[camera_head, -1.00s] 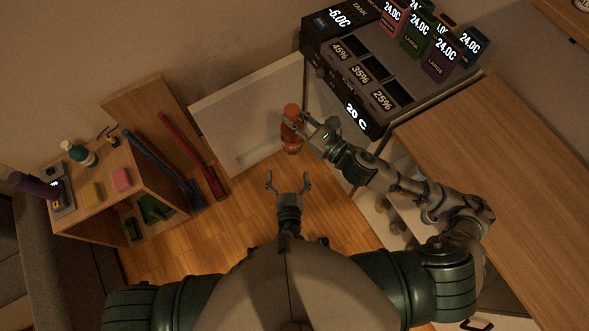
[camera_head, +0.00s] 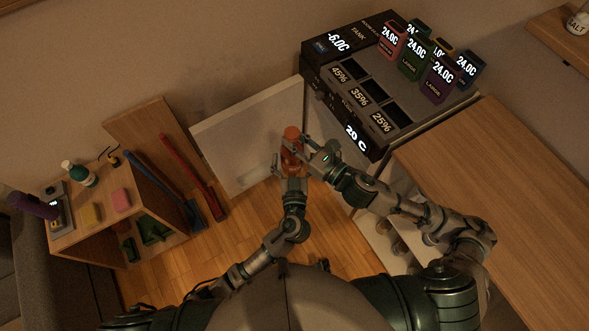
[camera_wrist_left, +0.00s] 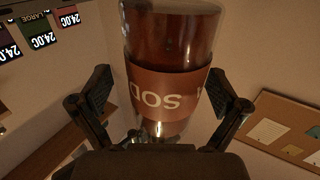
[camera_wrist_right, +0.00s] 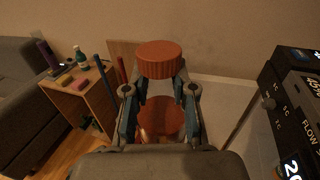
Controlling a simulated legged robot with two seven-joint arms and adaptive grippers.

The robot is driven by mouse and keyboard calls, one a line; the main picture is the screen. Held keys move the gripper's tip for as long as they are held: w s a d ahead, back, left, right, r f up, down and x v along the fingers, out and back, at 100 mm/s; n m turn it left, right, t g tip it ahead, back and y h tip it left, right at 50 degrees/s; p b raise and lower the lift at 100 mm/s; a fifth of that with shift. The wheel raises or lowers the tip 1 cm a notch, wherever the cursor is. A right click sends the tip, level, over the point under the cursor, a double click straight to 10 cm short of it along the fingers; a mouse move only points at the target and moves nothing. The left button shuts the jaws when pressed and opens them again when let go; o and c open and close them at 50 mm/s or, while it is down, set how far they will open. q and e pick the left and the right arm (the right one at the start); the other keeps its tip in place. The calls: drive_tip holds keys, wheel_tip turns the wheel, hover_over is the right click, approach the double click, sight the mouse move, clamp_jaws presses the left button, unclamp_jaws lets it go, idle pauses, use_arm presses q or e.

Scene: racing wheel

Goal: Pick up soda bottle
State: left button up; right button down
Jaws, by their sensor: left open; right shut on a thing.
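The soda bottle (camera_head: 291,142) is reddish-brown with an orange cap, held upright in front of the open white door. My right gripper (camera_head: 305,147) is shut on its upper part, just below the cap (camera_wrist_right: 159,59) in the right wrist view. My left gripper (camera_head: 290,168) has come up to the lower part of the bottle. In the left wrist view the bottle (camera_wrist_left: 168,95), with its printed label, stands between the two open left fingers.
The white door (camera_head: 240,135) stands open behind the bottle. A grey machine (camera_head: 365,85) with lit displays stands at upper right beside a wooden counter (camera_head: 500,190). A small wooden shelf (camera_head: 140,205) with a red and a blue tool stands at left.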

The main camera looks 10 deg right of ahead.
use_arm(q)
drive_tip(key=shift+w, duration=0.4)
drive_tip(key=c, duration=1.3)
drive_tip(key=shift+r, duration=0.1)
drive_tip(key=c, duration=0.4)
use_arm(e)
drive_tip(key=c, duration=1.4)
unclamp_jaws()
drive_tip(key=shift+r, duration=0.1)
use_arm(q)
drive_tip(key=shift+o, duration=0.2)
drive_tip(key=shift+d, duration=0.1)
use_arm(e)
drive_tip(key=o, duration=0.5)
drive_tip(key=shift+s+a, duration=0.1)
drive_tip(key=shift+o, duration=0.2)
